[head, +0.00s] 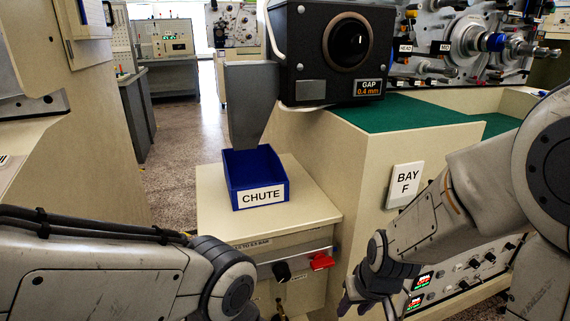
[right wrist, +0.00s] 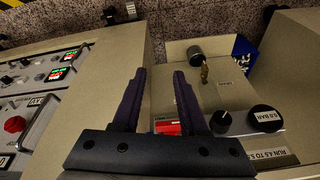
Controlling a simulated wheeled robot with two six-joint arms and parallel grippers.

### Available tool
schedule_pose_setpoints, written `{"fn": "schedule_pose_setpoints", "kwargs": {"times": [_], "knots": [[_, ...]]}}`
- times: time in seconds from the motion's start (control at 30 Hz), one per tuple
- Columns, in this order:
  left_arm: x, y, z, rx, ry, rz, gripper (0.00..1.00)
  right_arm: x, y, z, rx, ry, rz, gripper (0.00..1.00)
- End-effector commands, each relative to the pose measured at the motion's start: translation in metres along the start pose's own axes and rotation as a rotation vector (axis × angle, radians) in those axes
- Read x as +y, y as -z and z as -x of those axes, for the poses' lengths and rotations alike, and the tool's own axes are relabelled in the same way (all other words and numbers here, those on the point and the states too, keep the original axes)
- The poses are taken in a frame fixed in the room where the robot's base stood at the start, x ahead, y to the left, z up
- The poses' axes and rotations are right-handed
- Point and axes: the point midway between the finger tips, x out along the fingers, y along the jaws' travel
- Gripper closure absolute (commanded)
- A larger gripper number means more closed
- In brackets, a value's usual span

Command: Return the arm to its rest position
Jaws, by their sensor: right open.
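My right arm (head: 425,222) comes in from the right in the head view, bent downward. Its gripper (head: 352,300) hangs low, in front of the machine cabinets, near the bottom edge. In the right wrist view the gripper (right wrist: 159,74) shows two dark fingers spread apart with nothing between them. It points at the cabinet front and touches nothing that I can see. My left arm (head: 100,265) lies across the lower left of the head view; its gripper is out of the frame.
A blue CHUTE bin (head: 259,180) stands on a beige cabinet (head: 318,212). A red switch (head: 322,261) and a black knob (head: 281,271) stick out from the cabinet front. The BAY F bench (head: 370,165) and a control panel (head: 470,268) are close to my right arm.

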Motion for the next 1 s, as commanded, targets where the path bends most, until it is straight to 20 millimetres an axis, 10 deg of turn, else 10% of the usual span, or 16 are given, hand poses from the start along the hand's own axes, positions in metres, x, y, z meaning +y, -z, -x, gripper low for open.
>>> {"fn": "schedule_pose_setpoints", "kwargs": {"times": [0.27,1.0], "knots": [[0.000,0.000,0.000,0.000,0.000,0.000,0.50,0.041,-0.026,0.022,-0.039,-0.081,-0.072,0.57],[0.000,0.000,0.000,0.000,0.000,0.000,0.50,-0.083,-0.089,0.076,-0.181,0.056,0.359,0.57]]}}
